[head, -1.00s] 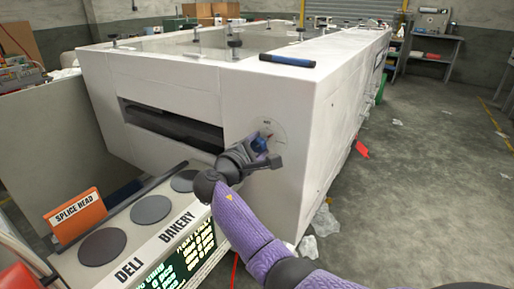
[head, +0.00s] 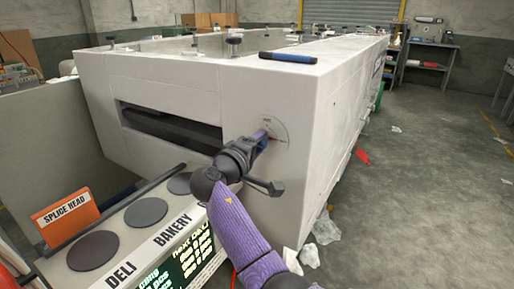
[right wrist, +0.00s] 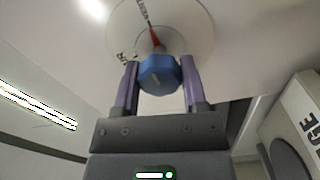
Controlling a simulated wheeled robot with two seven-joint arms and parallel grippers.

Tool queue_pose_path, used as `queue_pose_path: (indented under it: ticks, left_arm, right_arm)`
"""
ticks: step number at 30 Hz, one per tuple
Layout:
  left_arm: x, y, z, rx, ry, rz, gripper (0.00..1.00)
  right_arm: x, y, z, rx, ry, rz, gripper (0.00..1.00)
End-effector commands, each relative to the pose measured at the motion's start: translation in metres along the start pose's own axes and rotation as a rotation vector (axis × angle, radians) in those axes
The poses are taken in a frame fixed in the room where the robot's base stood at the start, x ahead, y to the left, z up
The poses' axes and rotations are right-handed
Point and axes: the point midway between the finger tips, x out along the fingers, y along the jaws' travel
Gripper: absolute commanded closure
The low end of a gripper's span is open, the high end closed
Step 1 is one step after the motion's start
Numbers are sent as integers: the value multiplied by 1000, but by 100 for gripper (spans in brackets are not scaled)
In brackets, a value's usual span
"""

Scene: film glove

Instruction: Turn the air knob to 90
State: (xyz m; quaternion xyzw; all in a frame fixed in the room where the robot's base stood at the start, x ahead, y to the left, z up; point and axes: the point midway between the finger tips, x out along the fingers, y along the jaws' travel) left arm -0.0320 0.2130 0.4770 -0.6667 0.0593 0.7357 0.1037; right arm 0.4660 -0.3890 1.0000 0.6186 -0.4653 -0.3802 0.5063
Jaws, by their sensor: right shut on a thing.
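The blue air knob (right wrist: 158,75) sits on a round white dial plate (right wrist: 195,25) on the machine's front face. A red pointer (right wrist: 155,38) shows above the knob in the right wrist view. The dial lettering is too small and turned to read, so I cannot tell the setting. My right gripper (right wrist: 158,82) has one purple finger on each side of the knob and is shut on it. In the head view, my right gripper (head: 264,140) reaches the dial plate (head: 275,130) and hides most of the knob. My left gripper is not in view.
The large white machine (head: 200,75) has a dark slot (head: 170,126) left of the dial. A lower panel (head: 140,235) with dark round discs and an orange sign (head: 68,212) stands at front left. A dark bar (head: 110,212) crosses this panel.

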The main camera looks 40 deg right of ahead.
Motion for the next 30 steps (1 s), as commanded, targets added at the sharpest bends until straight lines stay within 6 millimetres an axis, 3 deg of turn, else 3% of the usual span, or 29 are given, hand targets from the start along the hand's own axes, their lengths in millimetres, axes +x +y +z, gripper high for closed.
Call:
queue_pose_path:
  ticks: [19, 20, 21, 24, 30]
  left_arm:
    - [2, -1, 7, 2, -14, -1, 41]
    - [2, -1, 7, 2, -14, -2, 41]
    - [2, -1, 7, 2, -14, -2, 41]
    - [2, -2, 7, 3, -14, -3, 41]
    - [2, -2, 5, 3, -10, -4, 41]
  right_arm:
    - [-1, -2, 0, 39, -1, -6, 100]
    - [-1, -2, 0, 39, -1, -6, 39]
    - [0, -2, 0, 39, -1, -6, 31]
    - [0, -2, 0, 39, 0, -4, 10]
    - [0, -1, 0, 40, 0, -2, 10]
